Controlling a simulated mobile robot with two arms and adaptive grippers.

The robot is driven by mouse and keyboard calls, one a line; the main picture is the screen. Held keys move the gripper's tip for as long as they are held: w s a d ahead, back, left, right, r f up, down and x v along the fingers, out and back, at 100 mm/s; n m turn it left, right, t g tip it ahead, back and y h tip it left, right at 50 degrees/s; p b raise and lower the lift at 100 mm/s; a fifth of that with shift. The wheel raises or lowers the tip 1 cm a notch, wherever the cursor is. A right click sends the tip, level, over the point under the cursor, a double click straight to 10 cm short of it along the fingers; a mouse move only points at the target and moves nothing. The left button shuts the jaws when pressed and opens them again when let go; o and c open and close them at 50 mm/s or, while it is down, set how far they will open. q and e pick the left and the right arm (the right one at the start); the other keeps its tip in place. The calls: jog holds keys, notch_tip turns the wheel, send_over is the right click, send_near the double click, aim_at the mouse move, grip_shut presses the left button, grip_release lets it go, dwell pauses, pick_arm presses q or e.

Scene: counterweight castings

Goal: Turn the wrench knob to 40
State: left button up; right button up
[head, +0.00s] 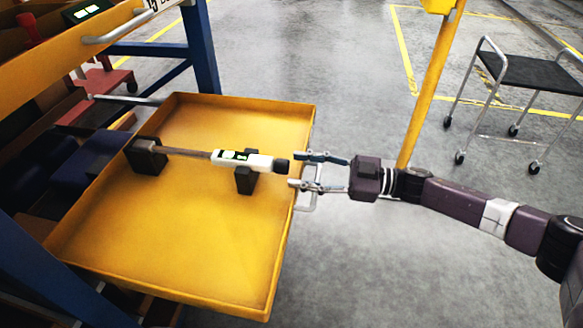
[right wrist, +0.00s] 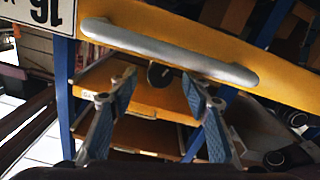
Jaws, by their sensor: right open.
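The wrench (head: 240,160) lies across two dark stands in the open yellow drawer (head: 190,250). The display digits are too small to read. My right gripper (head: 297,170) is open, its fingertips just right of the knob, one to each side of its line. In the right wrist view the round end of the knob (right wrist: 160,75) shows between the open fingertips (right wrist: 160,77). I see no contact. My left gripper is out of view.
The grey drawer handle (right wrist: 170,55) is close to my right fingers. A yellow post (head: 430,95) stands behind my right arm. A black-topped cart (head: 530,73) stands at the right. Blue rack frames and another yellow drawer front (head: 70,60) are at the left.

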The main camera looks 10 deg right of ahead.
jog(key=v, duration=0.9)
